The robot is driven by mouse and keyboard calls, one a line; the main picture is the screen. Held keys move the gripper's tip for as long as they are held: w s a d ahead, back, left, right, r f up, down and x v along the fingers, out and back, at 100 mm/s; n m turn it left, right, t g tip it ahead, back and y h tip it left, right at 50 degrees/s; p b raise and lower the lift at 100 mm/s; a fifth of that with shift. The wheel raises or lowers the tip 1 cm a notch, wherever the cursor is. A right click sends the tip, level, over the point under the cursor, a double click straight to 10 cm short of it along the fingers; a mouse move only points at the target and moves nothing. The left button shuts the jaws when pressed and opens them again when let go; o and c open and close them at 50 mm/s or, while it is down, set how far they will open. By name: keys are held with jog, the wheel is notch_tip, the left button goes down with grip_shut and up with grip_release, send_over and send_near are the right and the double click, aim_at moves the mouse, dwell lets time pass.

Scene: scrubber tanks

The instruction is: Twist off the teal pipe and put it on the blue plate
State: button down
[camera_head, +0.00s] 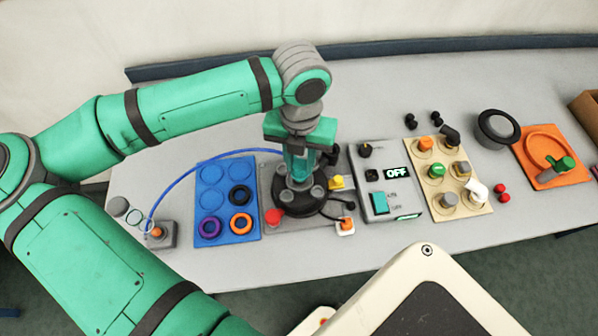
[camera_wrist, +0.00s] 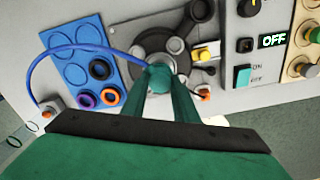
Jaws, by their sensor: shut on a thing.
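The teal pipe (camera_wrist: 160,77) shows between my fingertips in the wrist view, as a rounded teal end over the dark round base. In the head view my gripper (camera_head: 299,165) points down over the black round base (camera_head: 290,206) and hides most of the pipe. My gripper is shut on the pipe in the wrist view (camera_wrist: 162,84). I cannot tell whether the pipe still sits in its base. The blue plate (camera_head: 211,222) lies left of the base, with round recesses. Black, purple and orange rings lie on it; it also shows in the wrist view (camera_wrist: 52,42).
A blue hose (camera_head: 178,181) arches over the blue plate to a grey block (camera_head: 160,236). A red button (camera_head: 273,216) and yellow part (camera_head: 336,183) stand close to the base. A control panel (camera_head: 385,180) reading OFF and a tan board (camera_head: 421,154) with knobs are to the right.

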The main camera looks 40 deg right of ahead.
aim_at(300, 165)
jog(key=shift+r, duration=2.5)
